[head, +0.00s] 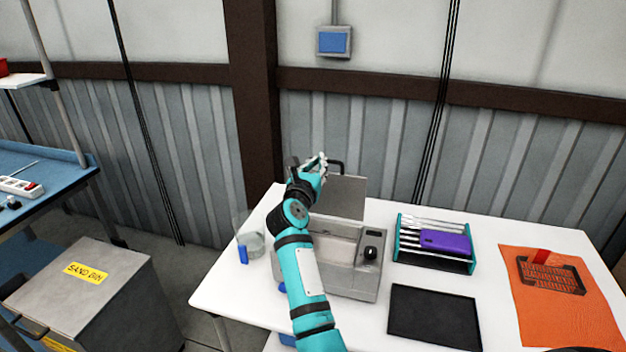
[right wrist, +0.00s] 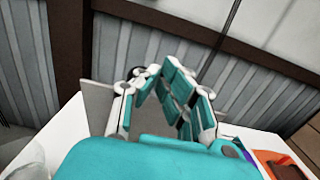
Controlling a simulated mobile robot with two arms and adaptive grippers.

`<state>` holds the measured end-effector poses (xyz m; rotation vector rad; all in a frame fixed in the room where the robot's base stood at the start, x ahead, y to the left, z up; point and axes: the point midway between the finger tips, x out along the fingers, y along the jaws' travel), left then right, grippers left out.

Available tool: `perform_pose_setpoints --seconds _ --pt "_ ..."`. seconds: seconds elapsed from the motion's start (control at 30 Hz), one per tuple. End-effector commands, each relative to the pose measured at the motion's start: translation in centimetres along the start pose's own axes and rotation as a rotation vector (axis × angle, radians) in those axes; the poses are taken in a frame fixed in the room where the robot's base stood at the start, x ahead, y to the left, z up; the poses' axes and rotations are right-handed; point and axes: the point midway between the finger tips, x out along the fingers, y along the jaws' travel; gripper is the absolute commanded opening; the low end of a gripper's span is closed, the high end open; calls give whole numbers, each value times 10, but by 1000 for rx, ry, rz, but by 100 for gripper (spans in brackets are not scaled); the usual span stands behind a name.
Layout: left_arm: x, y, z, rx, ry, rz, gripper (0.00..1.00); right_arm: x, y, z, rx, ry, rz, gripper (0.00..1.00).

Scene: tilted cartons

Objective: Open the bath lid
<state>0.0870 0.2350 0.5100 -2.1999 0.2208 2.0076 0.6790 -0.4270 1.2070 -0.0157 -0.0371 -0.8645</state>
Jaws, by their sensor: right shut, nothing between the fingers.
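The bath (head: 340,282) is a grey box on the white table, with a black knob on its front right. Its lid (head: 345,197) is a flat grey panel that stands raised at the back of the bath, with a dark handle (head: 338,163) at its top edge. My right gripper (head: 320,160) is up at the lid's top left, close to the handle, shut and empty. I cannot tell whether it touches the handle. In the right wrist view the fingers (right wrist: 155,72) are together, with part of the lid behind them. My arm hides the bath's left part. My left gripper is out of view.
On the white table (head: 512,222) right of the bath are a teal rack (head: 436,262) with a purple item, a black mat (head: 433,316) and an orange cloth (head: 570,325) with a dark tray. A glass dish (head: 253,245) stands left. A sand bin (head: 85,285) is at lower left.

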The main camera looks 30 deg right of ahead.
Motion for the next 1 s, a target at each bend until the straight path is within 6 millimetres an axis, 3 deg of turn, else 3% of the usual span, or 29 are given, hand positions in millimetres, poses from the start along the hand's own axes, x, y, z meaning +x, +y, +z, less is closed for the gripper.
perform_pose_setpoints --seconds 0.3,0.87,1.0 --pt "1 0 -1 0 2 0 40 22 0 5 1 0 0 0" --pt "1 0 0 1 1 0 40 24 0 6 1 0 0 0" --pt "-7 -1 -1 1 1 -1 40 22 5 18 2 0 1 0"
